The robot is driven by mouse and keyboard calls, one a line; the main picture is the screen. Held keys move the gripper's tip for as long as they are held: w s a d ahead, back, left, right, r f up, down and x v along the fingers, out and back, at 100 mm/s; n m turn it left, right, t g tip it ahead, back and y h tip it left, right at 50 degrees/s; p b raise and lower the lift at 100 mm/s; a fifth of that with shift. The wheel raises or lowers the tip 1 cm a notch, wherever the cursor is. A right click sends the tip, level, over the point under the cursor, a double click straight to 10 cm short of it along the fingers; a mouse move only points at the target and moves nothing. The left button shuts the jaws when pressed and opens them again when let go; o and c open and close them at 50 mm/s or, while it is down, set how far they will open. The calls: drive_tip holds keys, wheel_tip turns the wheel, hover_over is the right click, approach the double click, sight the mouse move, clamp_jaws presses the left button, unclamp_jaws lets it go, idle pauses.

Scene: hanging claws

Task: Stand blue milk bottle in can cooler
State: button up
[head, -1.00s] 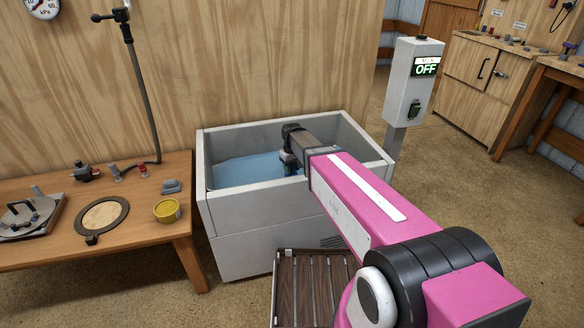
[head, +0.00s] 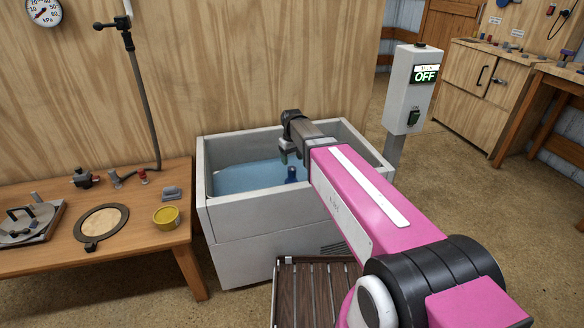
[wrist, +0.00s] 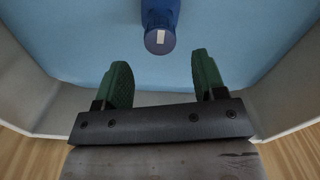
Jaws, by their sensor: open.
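The can cooler (head: 228,215) is a pale grey open-topped tank with blue water in it. The blue milk bottle (head: 291,174) is inside the cooler, in the water, and looks upright. In the wrist view the bottle (wrist: 160,18) is at the top middle, its near end round with a small white patch. My gripper (wrist: 160,78) has two green fingers spread apart with nothing between them. The bottle lies beyond the fingertips, apart from them. In the head view my gripper (head: 291,156) is over the cooler, above and slightly left of the bottle. The bottle's lower part is hidden.
A wooden bench (head: 140,256) on the left holds a yellow tin (head: 166,217), a round-framed ring (head: 101,223) and small fittings. A control box (head: 411,95) reading OFF stands right of the cooler. A slatted rack (head: 312,295) is in front. A wooden wall stands behind.

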drive_tip(key=shift+r, duration=1.7)
